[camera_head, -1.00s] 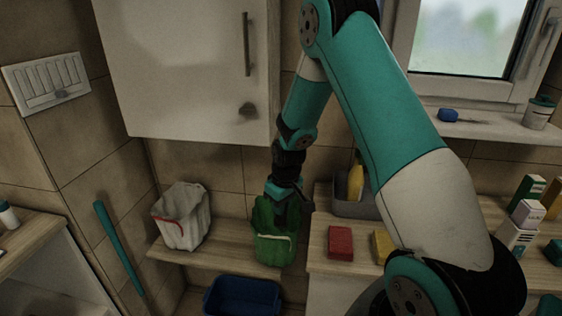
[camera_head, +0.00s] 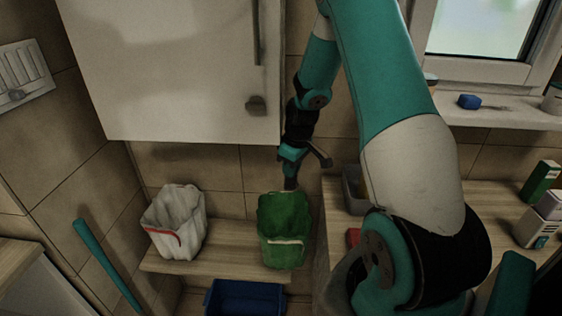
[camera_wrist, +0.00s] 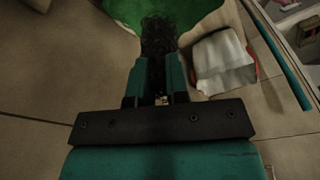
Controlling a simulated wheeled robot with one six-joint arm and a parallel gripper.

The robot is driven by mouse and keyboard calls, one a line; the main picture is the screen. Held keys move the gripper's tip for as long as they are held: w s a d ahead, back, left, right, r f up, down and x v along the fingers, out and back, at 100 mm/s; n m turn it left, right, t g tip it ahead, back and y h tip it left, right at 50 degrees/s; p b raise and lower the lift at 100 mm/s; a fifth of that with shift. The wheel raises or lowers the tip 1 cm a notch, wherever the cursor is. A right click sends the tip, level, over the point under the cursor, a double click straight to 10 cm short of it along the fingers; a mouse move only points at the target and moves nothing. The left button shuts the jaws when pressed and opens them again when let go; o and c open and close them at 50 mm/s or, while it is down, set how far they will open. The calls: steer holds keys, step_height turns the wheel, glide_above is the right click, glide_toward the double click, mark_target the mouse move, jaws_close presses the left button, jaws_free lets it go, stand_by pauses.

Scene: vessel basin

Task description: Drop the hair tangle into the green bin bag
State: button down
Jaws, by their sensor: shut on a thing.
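My gripper (camera_head: 291,184) is above the back rim of the green bin bag (camera_head: 284,222) in the head view. In the wrist view my gripper (camera_wrist: 160,75) is shut on the hair tangle (camera_wrist: 158,38), a dark, frizzy clump at the fingertips. The green bin bag (camera_wrist: 120,10) fills the top of the wrist view behind the tangle. In the head view the tangle is too small and dark to tell apart from the fingers. The bag stands upright and open on a wooden shelf (camera_head: 225,245).
A white bag with a red band (camera_head: 176,226) stands on the shelf left of the green one. A dark blue tub (camera_head: 243,298) is below. A white wall cabinet (camera_head: 170,70) hangs close above at the left. A counter with boxes (camera_head: 535,232) is at the right.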

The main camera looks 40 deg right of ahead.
mark_target(289, 183)
steer(key=shift+w+f, duration=0.1)
steer(key=shift+w, duration=0.2)
steer(key=shift+f+b, duration=0.3)
steer(key=shift+b, duration=0.05)
step_height(289, 183, down, 5)
steer(key=b, duration=0.4)
steer(key=shift+f, duration=0.15)
steer(key=c, duration=1)
jaws_free()
steer(key=shift+c, duration=0.2)
